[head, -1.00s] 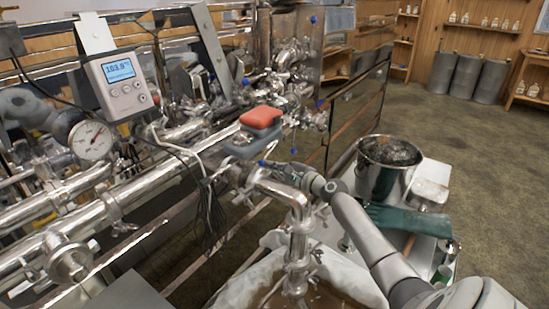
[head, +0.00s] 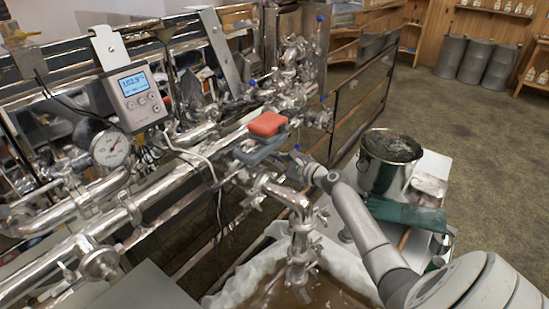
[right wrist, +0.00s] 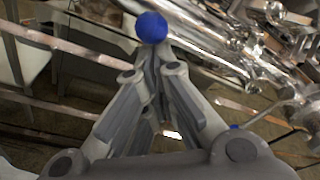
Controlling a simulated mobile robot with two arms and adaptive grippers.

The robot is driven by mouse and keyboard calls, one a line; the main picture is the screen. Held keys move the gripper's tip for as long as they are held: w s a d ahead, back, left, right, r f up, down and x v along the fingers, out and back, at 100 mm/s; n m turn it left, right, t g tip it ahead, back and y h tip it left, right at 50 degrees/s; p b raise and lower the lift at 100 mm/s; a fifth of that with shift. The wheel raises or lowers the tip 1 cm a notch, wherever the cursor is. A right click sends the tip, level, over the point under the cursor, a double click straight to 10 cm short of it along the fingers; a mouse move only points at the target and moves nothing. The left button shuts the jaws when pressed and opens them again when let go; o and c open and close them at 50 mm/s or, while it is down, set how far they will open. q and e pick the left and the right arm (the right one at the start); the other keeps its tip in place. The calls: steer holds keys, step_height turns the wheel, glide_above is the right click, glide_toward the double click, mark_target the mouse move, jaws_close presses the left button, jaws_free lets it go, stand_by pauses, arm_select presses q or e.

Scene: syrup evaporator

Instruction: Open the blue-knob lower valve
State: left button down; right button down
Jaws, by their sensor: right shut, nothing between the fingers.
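In the right wrist view a round blue knob (right wrist: 151,27) shows just beyond my right fingertips, overlapping them in the picture. I cannot tell whether they touch it. The right gripper (right wrist: 150,56) is shut with nothing between its fingers. In the head view my right gripper (head: 294,160) is at the pipework, below the red and grey block (head: 267,124), and its tips are hard to make out. A small blue spot (head: 297,147) shows close to it. A second blue part (right wrist: 234,127) shows at the right of the wrist view. My left gripper is not in view.
The shiny outlet pipe (head: 301,225) drops over a cloth-lined vessel (head: 350,272) in front of my right arm. A steel pot (head: 378,175) and green gloves (head: 408,213) are on the bench at right. Other blue-knobbed valves (head: 323,98) sit further back. Open floor lies at right.

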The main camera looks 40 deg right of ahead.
steer(key=v, duration=1.2)
stand_by(0.4)
